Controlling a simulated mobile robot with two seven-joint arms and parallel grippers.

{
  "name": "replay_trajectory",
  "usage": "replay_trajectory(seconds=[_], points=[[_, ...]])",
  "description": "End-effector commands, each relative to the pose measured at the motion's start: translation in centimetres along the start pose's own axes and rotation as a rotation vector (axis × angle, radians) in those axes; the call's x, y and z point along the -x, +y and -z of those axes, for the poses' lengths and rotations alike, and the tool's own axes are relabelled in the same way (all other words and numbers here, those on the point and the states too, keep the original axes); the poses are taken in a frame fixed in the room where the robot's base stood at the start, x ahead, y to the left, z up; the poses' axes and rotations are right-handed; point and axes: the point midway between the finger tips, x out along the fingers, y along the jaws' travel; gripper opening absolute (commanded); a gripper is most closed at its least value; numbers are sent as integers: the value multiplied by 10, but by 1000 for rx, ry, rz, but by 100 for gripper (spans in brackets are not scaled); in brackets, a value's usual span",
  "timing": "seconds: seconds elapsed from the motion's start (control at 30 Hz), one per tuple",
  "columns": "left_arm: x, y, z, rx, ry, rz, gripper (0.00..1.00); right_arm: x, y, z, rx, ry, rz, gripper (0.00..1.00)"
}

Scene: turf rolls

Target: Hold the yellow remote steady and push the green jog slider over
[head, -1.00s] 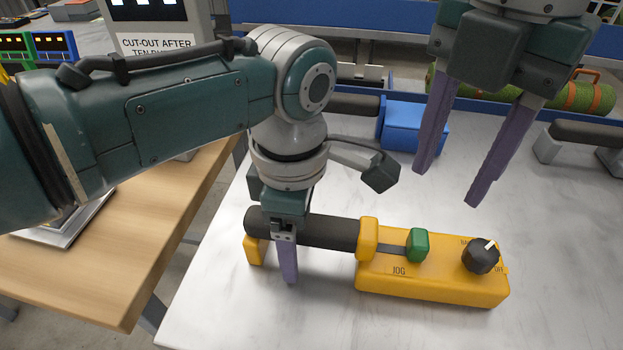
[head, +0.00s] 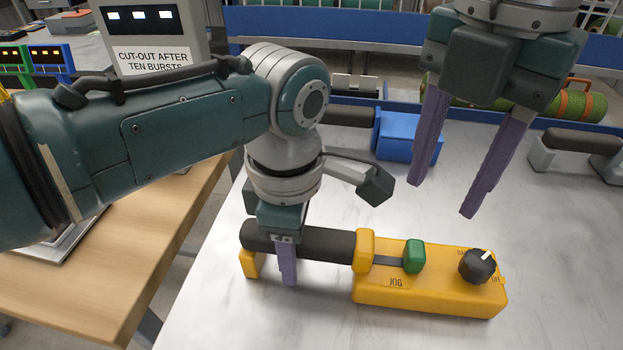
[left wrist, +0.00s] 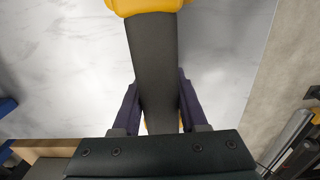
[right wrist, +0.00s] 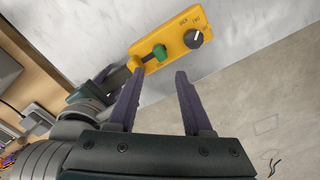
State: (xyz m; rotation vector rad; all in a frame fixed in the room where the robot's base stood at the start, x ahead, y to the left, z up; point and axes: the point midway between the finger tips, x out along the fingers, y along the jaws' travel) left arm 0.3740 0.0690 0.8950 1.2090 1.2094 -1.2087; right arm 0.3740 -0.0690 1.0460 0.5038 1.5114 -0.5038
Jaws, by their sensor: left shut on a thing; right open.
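The yellow remote (head: 430,291) lies on the white table, its black handle (head: 325,244) extending to the left. The green jog slider (head: 414,256) stands at the right end of its dark slot, near the middle of the remote. A black knob (head: 477,266) sits at the right end. My left gripper (head: 287,268) is shut on the black handle; the left wrist view shows its fingers on both sides of the handle (left wrist: 155,70). My right gripper (head: 442,198) is open and empty above and behind the remote. In the right wrist view the slider (right wrist: 159,52) shows beyond its fingers.
A blue box with a black handle (head: 409,137) stands behind. A green turf roll with orange straps (head: 578,104) lies at the back right. A wooden table (head: 120,265) is at the left.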

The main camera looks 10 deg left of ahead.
Motion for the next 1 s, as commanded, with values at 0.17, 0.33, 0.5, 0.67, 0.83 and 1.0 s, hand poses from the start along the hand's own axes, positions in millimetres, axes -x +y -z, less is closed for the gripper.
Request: replay_trajectory(seconds=[0.17, 0.33, 0.5, 0.67, 0.83, 1.0], points=[[0, 0, 0, 0, 0, 0, 0, 0, 0, 0, 0, 0, 0, 50], [0, 0, 0, 0, 0, 0, 0, 0, 0, 0, 0, 0, 0, 50], [0, 0, 0, 0, 0, 0, 0, 0, 0, 0, 0, 0, 0, 34], [0, 0, 0, 0, 0, 0, 0, -2, 0, 2, -28, 12, -10, 16], [0, 0, 0, 0, 1, 0, 0, -14, -1, 16, -276, 113, -91, 0], [0, 0, 0, 0, 1, 0, 0, -26, -10, 28, -797, 303, -199, 0]])
